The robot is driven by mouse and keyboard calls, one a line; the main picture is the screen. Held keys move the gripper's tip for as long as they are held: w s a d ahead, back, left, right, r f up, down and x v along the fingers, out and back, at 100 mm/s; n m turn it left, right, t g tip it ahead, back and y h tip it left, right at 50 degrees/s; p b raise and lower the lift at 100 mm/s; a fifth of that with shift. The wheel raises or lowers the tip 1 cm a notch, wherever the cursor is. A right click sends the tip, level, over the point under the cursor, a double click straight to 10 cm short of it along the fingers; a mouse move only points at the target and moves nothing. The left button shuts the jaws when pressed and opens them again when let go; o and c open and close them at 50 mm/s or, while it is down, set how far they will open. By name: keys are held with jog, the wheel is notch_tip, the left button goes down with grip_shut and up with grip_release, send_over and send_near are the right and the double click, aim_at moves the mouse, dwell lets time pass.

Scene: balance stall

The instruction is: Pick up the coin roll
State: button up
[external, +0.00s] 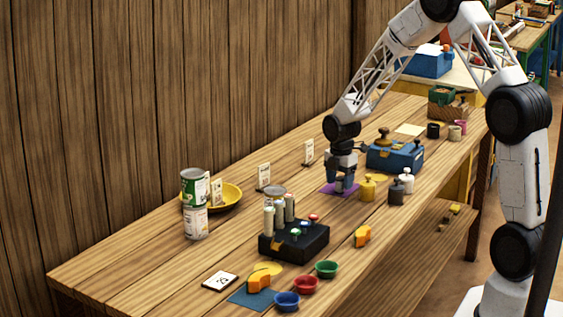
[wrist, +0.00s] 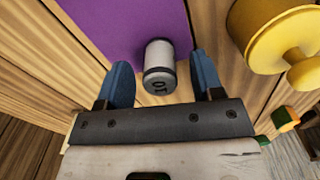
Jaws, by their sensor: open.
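A pale grey cylinder with dark ends, marked "10", looks like the coin roll (wrist: 159,62). My gripper (wrist: 161,68) is open, with one blue finger on each side of the roll and a visible gap on both sides. In the external view my gripper (external: 342,187) points down low over the purple mat (external: 328,189). There the fingers hide the roll.
A yellow knobbed weight (wrist: 268,38) stands close on the right; it also shows in the external view (external: 367,190). A black rack (external: 300,243) holding cylinders stands nearer the camera. Stacked cans (external: 195,222) stand left.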

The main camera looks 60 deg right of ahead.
aim_at(340, 177)
dwell(0.4)
grip_shut()
jog(key=shift+r, duration=0.2)
jog(key=shift+r, duration=4.85)
